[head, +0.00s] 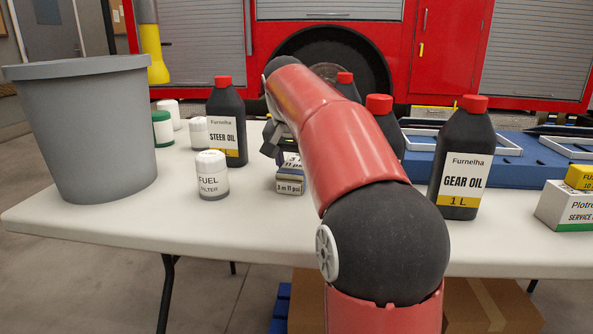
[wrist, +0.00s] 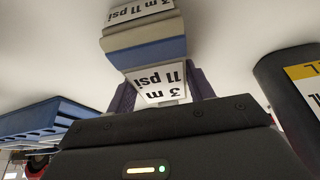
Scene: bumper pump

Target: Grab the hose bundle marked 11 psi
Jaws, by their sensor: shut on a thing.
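The hose bundle marked 3 m 11 psi (head: 290,186) is on or just above the white table, left of my red forearm in the head view. It is a small block with white labels and grey and blue bands. Its label is upside down in the wrist view (wrist: 158,84), and a second matching label shows farther off. My gripper (wrist: 162,88) is shut on the bundle, with a dark finger on each side of the near label. In the head view my gripper (head: 274,142) is partly hidden by my arm. I cannot tell whether the bundle is lifted.
A fuel filter (head: 211,180) stands close left of the bundle, with a steer oil bottle (head: 227,125) behind. Dark red-capped bottles stand behind my arm. A gear oil bottle (head: 461,160) is at right. A grey bucket (head: 85,135) fills the left end. The table front is clear.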

